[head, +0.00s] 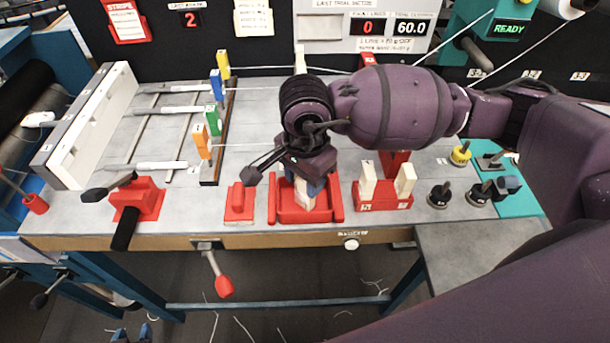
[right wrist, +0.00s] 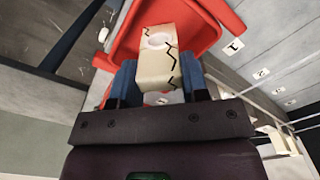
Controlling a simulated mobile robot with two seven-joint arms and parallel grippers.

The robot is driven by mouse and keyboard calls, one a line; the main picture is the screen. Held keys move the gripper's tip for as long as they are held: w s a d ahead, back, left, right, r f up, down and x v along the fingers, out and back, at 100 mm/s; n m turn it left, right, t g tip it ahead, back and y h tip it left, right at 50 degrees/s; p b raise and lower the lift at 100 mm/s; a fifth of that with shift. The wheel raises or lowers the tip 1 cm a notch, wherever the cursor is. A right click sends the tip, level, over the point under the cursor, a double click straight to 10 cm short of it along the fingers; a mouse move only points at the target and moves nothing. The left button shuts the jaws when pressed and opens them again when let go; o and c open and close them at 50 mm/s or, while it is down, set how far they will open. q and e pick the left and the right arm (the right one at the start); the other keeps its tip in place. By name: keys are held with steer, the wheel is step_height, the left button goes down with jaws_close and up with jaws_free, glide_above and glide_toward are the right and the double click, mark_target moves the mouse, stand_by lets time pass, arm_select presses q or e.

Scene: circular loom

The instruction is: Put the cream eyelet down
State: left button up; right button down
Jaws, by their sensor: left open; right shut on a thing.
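The cream eyelet (right wrist: 160,68) has a round hole and dark zigzag crack-like lines. My right gripper (right wrist: 158,82) is shut on it, with a blue finger on each side. In the head view the cream eyelet (head: 303,200) is low over or inside the red tray (head: 308,219), below my right gripper (head: 303,184); I cannot tell if it touches the tray floor. The red tray also shows behind it in the right wrist view (right wrist: 222,30). My left gripper (head: 131,335) shows only its blue fingertips at the bottom left edge, apart and empty, below the table.
A red holder (head: 383,204) with two cream pieces stands right of the tray, and a small red block (head: 240,203) stands left. Orange (head: 202,141), green, blue and yellow eyelets stand further left. Black knobbed weights (head: 440,195) stand at right. A red-handled lever (head: 223,286) hangs in front.

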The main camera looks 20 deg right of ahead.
steer(key=shift+f, duration=0.2)
steer(key=c, duration=0.6)
jaws_free()
steer(key=shift+r, duration=0.1)
steer(key=shift+r, duration=0.1)
step_height(320, 180, up, 12)
steer(key=shift+r, duration=0.1)
stand_by(0.3)
